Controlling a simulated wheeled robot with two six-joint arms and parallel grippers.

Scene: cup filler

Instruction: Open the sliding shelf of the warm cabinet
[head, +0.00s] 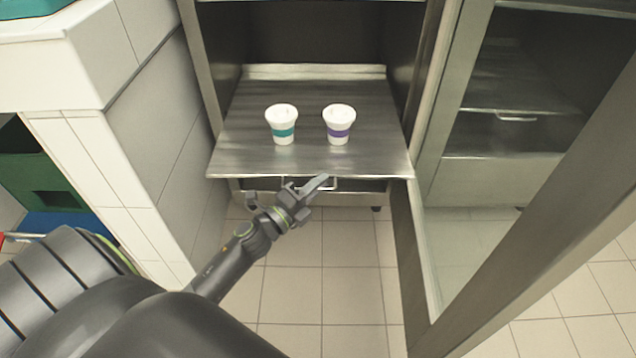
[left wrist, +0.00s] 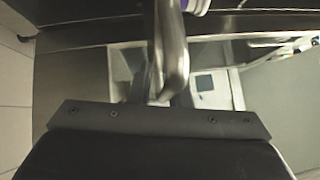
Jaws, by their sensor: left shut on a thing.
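The warm cabinet (head: 205,60) stands open in the head view. Its metal sliding shelf (head: 250,150) sticks out of the front. My left gripper (head: 316,185) is at the shelf's front edge, shut on the wire handle (head: 331,184) below that edge. In the left wrist view the gripper's fingers (left wrist: 170,60) hide most of their own grip. My right gripper is in neither view.
A framed glass door (head: 570,190) stands open at the right. A tiled counter (head: 130,150) is at the left. Tiled floor lies below.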

